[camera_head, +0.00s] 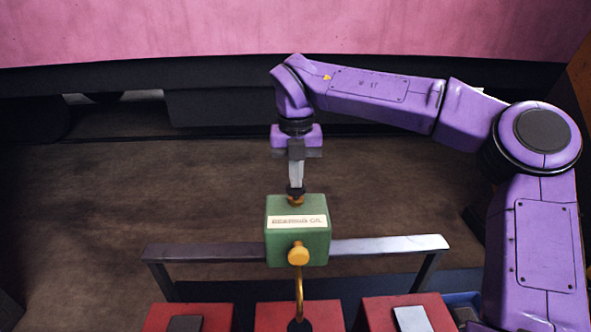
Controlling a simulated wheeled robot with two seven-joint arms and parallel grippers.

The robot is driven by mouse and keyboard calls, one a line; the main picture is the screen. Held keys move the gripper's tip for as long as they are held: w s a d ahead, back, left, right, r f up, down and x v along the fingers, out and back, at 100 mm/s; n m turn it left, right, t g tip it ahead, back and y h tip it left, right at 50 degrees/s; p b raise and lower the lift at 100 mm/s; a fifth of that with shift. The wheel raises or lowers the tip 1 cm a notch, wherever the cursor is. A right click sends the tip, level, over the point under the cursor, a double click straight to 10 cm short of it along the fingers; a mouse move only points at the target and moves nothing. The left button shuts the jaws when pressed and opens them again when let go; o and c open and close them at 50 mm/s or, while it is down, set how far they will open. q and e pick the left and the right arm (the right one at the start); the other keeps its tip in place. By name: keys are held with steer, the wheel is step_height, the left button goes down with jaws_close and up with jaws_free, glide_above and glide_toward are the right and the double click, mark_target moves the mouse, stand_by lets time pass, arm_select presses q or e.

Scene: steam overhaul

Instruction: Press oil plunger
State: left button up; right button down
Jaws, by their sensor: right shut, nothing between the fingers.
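The oiler is a green box (283,243) with a pale label that ends in "OIL". It is mounted on a grey metal rail (392,246). The oil plunger (296,192) stands on top of the box, with a dark cap and a brass collar below it. My right gripper (296,184) points straight down over the plunger, its shut fingertips at or just above the cap. I cannot tell whether they touch. A brass knob (299,254) is on the front of the box, and a brass spout (299,290) curves down below it. My left gripper is not in view.
Three red blocks (267,311) stand in a row below the rail, with a dark hole under the spout. A blue bin (464,299) is at the lower right.

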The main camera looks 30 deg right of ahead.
step_height(320, 180, up, 4)
steer(key=shift+f+p, duration=0.1)
steer(key=shift+p, duration=0.8)
steer(key=shift+r+b, duration=0.45)
steer(key=shift+b, duration=0.45)
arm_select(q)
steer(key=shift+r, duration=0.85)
arm_select(e)
step_height(320, 180, up, 8)
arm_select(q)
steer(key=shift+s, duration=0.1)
